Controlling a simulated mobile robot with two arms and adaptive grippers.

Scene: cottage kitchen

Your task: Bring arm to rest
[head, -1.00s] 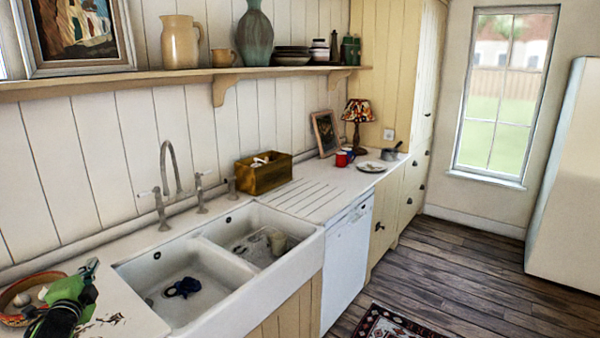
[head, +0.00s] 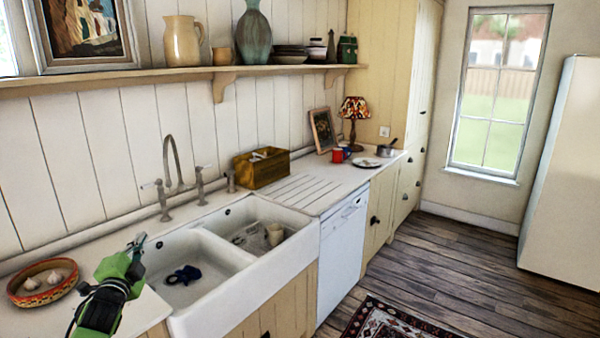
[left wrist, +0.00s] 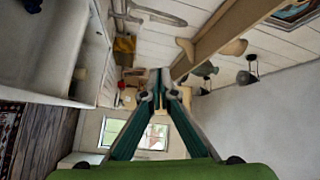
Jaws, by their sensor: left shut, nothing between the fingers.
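My left gripper (head: 136,243) is green and black and comes in at the lower left of the head view. It is shut and empty, raised over the counter (head: 145,312) at the near left corner of the sink. In the left wrist view its two fingers (left wrist: 161,75) meet at the tips with nothing between them. That view lies on its side and shows the sink at left and the shelf at upper right. My right gripper is not in view.
A patterned bowl (head: 44,283) with garlic stands left of my gripper. A wall shelf (head: 150,78) runs above. Open floor (head: 470,260) lies at right.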

